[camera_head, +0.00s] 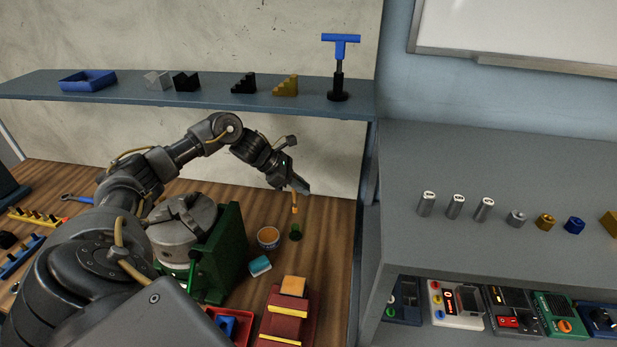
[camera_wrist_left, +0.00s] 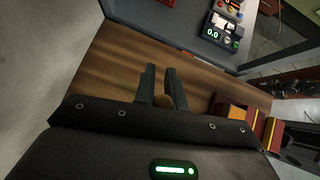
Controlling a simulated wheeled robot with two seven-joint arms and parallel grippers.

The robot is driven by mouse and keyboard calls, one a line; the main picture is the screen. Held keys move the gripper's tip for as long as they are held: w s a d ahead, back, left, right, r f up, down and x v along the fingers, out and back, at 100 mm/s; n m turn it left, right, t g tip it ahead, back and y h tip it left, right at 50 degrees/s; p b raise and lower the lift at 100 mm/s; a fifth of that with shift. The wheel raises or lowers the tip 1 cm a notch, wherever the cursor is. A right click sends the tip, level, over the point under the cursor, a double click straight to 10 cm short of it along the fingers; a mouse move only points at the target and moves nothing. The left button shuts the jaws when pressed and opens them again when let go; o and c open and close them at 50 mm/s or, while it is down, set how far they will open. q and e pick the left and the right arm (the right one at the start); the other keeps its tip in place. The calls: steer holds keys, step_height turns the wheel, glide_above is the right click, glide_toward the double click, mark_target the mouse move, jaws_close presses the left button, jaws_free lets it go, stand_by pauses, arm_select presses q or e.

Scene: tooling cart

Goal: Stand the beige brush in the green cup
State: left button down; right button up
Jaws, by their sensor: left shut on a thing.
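My left gripper (camera_head: 296,188) is shut on the beige brush (camera_head: 295,208), which hangs down below the fingertips, roughly upright. A small part of the brush (camera_wrist_left: 165,100) also shows between the fingers in the left wrist view. The small dark green cup (camera_head: 296,232) stands on the wooden bench directly below the brush in the head view. A small gap shows between the brush's lower end and the cup's top. The cup cannot be made out in the left wrist view. My right gripper is not in view.
A round tub (camera_head: 268,238) stands just left of the cup, with a teal block (camera_head: 260,266) nearer. A green machine vise or chuck stand (camera_head: 225,255) is further left. Dark red stepped blocks (camera_head: 288,325) lie in front. A blue shelf (camera_head: 220,97) spans above the arm.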

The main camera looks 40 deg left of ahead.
mark_target(296, 202)
arm_select(q)
steer(key=shift+s+a+f+b, duration=0.1)
steer(key=shift+f+b, duration=0.35)
steer(key=shift+f, duration=0.75)
steer(key=shift+a+f+b, duration=0.1)
steer(key=shift+f+b, duration=0.35)
steer(key=shift+f, duration=0.7)
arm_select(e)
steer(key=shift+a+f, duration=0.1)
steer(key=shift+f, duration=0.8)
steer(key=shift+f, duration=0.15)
arm_select(q)
steer(key=shift+d+b, duration=0.1)
steer(key=shift+b, duration=0.8)
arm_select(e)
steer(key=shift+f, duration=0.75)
arm_select(q)
steer(key=shift+f+b, duration=0.4)
steer(key=shift+b, duration=0.25)
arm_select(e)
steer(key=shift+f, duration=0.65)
arm_select(q)
steer(key=shift+f+b, duration=1.15)
steer(key=shift+b, duration=0.05)
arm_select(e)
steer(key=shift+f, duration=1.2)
